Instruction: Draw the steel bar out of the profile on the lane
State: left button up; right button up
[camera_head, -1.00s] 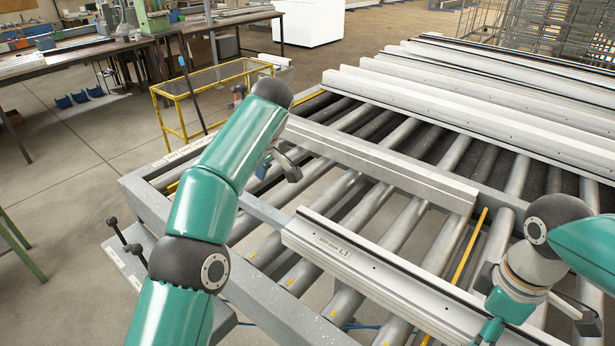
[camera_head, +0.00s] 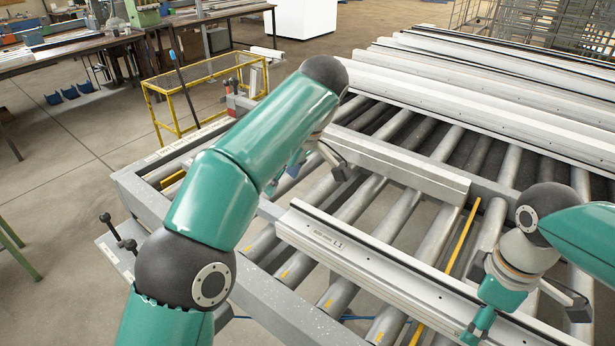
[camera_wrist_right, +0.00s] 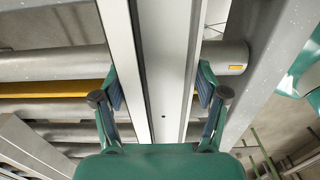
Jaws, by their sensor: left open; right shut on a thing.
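The profile (camera_head: 380,273), a long pale rail with a dark slot and a label reading L1, lies across the rollers of the lane. In the right wrist view the profile (camera_wrist_right: 165,100) runs between the fingers of my right gripper (camera_wrist_right: 161,92), which is shut on it. In the head view my right gripper (camera_head: 476,328) is at the profile's lower right part, partly cut off by the picture edge. My left gripper (camera_head: 335,163) is open and empty, beyond the profile's left end and near the grey beam; its arm partly hides it. I cannot make out the steel bar.
A grey beam (camera_head: 405,172) lies behind the profile, across the rollers. Several more pale profiles (camera_head: 470,100) are stacked further back. A yellow strip (camera_head: 463,238) runs between the rollers. A yellow-framed cart (camera_head: 205,92) stands beyond the table's left end.

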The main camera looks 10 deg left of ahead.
aim_at(270, 207)
pick_arm(q)
jog(key=x, duration=1.2)
jog(key=shift+w, duration=0.1)
grip_shut()
